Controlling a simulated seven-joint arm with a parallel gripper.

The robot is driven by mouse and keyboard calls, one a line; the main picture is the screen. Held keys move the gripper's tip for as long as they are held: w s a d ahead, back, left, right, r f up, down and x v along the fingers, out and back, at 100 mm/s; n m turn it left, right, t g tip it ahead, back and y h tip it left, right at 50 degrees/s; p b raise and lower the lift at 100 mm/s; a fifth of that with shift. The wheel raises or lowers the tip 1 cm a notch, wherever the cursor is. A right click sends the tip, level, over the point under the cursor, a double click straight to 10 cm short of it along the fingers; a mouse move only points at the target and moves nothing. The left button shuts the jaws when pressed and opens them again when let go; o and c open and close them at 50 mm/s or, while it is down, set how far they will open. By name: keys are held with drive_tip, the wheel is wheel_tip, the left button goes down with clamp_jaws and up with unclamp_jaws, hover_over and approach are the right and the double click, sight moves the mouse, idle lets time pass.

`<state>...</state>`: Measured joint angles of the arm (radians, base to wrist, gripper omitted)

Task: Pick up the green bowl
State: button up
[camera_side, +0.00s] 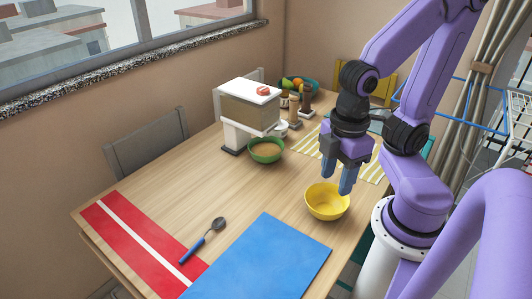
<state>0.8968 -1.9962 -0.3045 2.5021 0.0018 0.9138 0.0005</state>
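The green bowl (266,150) stands upright on the wooden table, just in front of and right of the white dispenser. It holds something orange-brown. My gripper (338,178) points down above the back of the yellow bowl, to the right of the green bowl and apart from it. Its blue fingers are spread with a gap between them, and nothing shows between them.
The yellow bowl (327,201) stands below my gripper. The white dispenser (249,108) stands close behind the green bowl. Dark-based grinders (306,100) and a fruit bowl (299,84) are at the back. A spoon (204,239), blue mat (265,262) and red mat (120,235) lie in front.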

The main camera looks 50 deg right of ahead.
drive_tip(key=w+a+f+m+t+y, duration=0.1)
drive_tip(key=w+a+f+m+y, duration=0.2)
drive_tip(key=w+a+f+m, duration=0.55)
drive_tip(key=w+a+f+t, duration=0.2)
drive_tip(key=w+f+t, duration=0.15)
drive_tip(key=w, duration=0.85)
drive_tip(key=m+t+h, duration=0.6)
drive_tip(key=m+h, duration=0.1)
drive_tip(key=h, duration=0.6)
approach(251, 151)
drive_tip(key=shift+g, duration=0.25)
drive_tip(key=x, duration=1)
drive_tip(key=shift+w+d, duration=0.15)
drive_tip(key=shift+w, duration=0.15)
